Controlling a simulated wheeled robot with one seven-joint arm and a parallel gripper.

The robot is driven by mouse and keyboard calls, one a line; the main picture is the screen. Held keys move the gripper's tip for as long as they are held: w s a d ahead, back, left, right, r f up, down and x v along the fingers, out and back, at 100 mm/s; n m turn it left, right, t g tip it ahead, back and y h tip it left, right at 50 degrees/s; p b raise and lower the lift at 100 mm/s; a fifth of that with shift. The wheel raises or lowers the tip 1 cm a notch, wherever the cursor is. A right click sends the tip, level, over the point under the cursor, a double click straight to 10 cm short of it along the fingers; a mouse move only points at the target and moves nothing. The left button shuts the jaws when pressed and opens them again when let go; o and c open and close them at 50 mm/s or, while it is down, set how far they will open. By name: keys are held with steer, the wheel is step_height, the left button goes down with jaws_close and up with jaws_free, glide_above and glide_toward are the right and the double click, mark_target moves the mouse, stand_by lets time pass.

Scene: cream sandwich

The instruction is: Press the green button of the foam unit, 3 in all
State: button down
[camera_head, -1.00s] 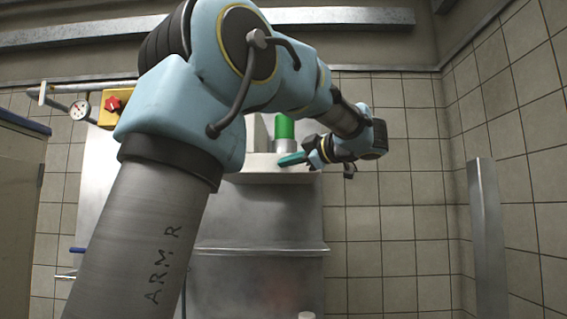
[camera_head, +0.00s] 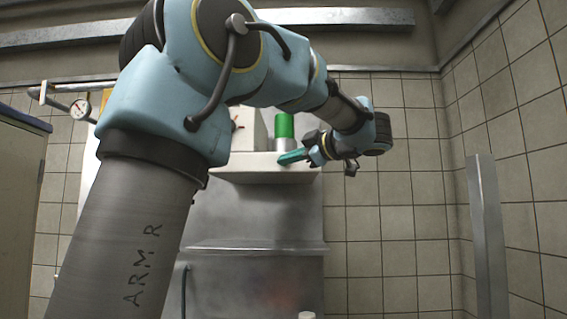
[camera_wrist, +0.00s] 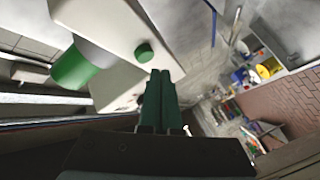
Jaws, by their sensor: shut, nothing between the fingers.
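The foam unit is a cream body with a wide front ledge (camera_head: 255,168) on the back wall, and it also shows in the wrist view (camera_wrist: 95,18). A green-topped cylinder (camera_head: 284,126) stands on it, large at the left of the wrist view (camera_wrist: 75,68). The round green button (camera_wrist: 144,52) sits on a cream face in the wrist view; I cannot make it out in the head view. My gripper (camera_head: 282,159) has teal fingers, shut and empty, at the ledge's right front. In the wrist view its tips (camera_wrist: 160,74) lie just below and right of the button; contact cannot be told.
A steel panel (camera_head: 255,225) stands below the unit. A steel post (camera_head: 485,235) rises at the right, with open room between it and my gripper. A gauge (camera_head: 80,109) and pipe are at the left. Cluttered shelving (camera_wrist: 262,70) shows far off in the wrist view.

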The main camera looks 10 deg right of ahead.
steer(key=s, duration=0.1)
steer(key=s+b, duration=0.1)
steer(key=s, duration=0.2)
steer(key=shift+s+a, duration=0.25)
steer(key=shift+a, duration=0.15)
stand_by(2.3)
steer(key=s+n+p, duration=0.1)
steer(key=n, duration=0.5)
steer(key=s+n, duration=0.1)
steer(key=n, duration=0.5)
steer(key=s+a+n+p, duration=0.1)
steer(key=n, duration=0.5)
steer(key=shift+s+r+n+g+p, duration=0.3)
steer(key=shift+s+r+n, duration=0.05)
steer(key=shift+s+n, duration=0.05)
